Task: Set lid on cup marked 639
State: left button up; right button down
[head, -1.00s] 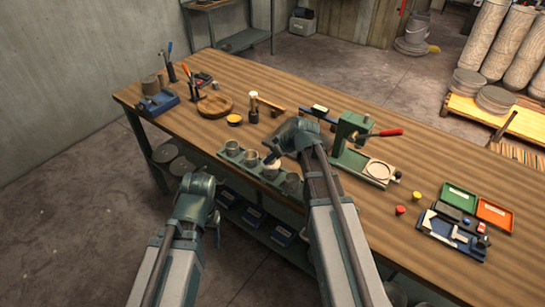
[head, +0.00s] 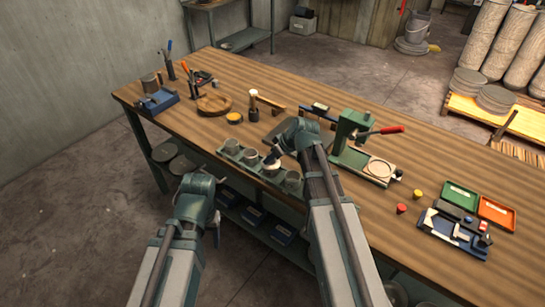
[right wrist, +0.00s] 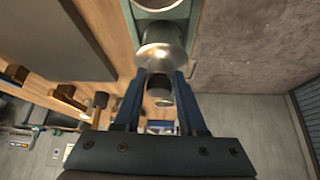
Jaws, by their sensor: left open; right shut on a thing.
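A row of grey metal cups stands in a green rack along the table's near edge, including a left cup (head: 231,147), a second cup (head: 251,157) and a right-end cup (head: 292,181). My right gripper (head: 271,158) is at the third cup, shut on a pale metal lid (head: 271,165). In the right wrist view the lid (right wrist: 160,53) shows bright between the fingertips (right wrist: 161,76). Whether it touches the cup I cannot tell. No number is readable on any cup. My left gripper (head: 216,228) hangs low in front of the table, largely hidden by its own wrist, apart from the cups.
A green press (head: 350,140) with a red handle stands right of my right arm. Green and orange trays (head: 495,214) sit at the right.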

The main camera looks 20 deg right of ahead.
jog(key=shift+f, duration=0.1)
dwell(0.3)
grip_release()
dwell(0.4)
jog(key=shift+r+p, duration=4.05)
jog(key=s+a+f+g+h, duration=0.1)
jog(key=s+a+g, duration=0.1)
jog(key=s+a, duration=0.2)
jog(key=s+a+f+m+g+h+b, duration=0.1)
jog(key=s+a, duration=0.4)
jog(key=s, duration=0.6)
jog(key=s+a+f+m+g+h+b, duration=0.1)
jog(key=s+a+f+g+h, duration=0.1)
jog(key=s, duration=0.6)
jog(key=a+f+g, duration=0.1)
jog(key=a, duration=0.1)
jog(key=shift+s+a+f+h, duration=0.15)
jog(key=shift+a+f+h, duration=0.05)
jog(key=shift+a+h, duration=0.15)
